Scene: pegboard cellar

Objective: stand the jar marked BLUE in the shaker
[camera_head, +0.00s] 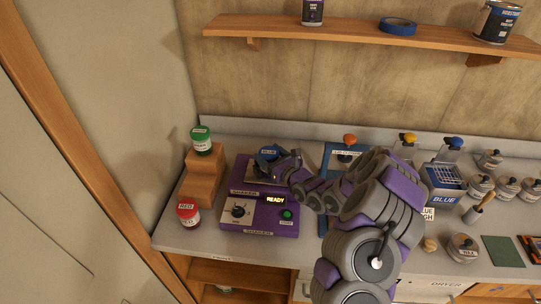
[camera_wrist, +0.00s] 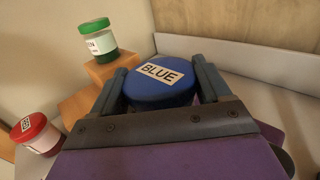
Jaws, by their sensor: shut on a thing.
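The jar marked BLUE (camera_wrist: 163,85) has a blue lid with a white label and looks upright in the wrist view. In the head view its lid (camera_head: 269,150) shows over the back part of the purple shaker (camera_head: 238,187). My gripper (camera_wrist: 160,92) is shut on the jar, one finger on each side; in the head view it (camera_head: 270,165) is above the shaker's rear. The jar's lower part is hidden, so I cannot tell whether it touches the shaker. The shaker's front has a dial, a lit READY display and a green button.
A green-lidded jar (camera_head: 201,140) stands on a wooden stepped block (camera_head: 203,178) left of the shaker. A red-lidded jar (camera_head: 187,214) stands lower in front. A blue stand (camera_head: 330,155), bottles and several small jars are to the right. A shelf (camera_head: 350,32) runs above.

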